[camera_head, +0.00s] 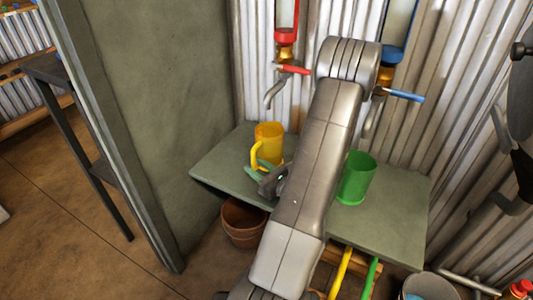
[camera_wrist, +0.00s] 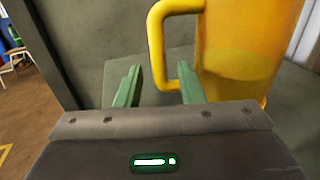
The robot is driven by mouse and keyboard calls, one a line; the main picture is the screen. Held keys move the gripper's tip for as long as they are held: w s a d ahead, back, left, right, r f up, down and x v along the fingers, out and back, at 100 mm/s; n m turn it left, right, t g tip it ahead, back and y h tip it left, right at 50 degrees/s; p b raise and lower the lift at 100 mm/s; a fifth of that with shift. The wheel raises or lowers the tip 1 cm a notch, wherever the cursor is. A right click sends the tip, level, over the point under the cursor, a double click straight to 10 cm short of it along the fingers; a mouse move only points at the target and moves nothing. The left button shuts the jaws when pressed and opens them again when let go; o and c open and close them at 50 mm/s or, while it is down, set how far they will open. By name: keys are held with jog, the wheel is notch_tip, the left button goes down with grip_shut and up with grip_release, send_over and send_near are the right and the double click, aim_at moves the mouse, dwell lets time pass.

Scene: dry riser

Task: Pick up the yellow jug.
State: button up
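The yellow jug (camera_head: 270,140) stands upright on the grey-green shelf (camera_head: 222,165), left of my arm. Its handle points left and toward me. In the wrist view the jug (camera_wrist: 248,55) fills the upper right, its top cut off, with its handle (camera_wrist: 157,45) to the left. My gripper (camera_head: 261,172) is low at the handle side of the jug. In the wrist view its green fingers (camera_wrist: 158,85) are spread apart and empty. The handle shows ahead, between the fingertips in the picture; I cannot tell whether anything touches.
A green jug (camera_head: 357,178) stands on the shelf right of my arm. A red-handled tap (camera_head: 292,69) and a blue-handled tap (camera_head: 405,94) hang above. A partition (camera_head: 150,100) borders the shelf's left side. A terracotta pot (camera_head: 243,222) sits below.

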jog(key=shift+x, duration=0.9)
grip_shut()
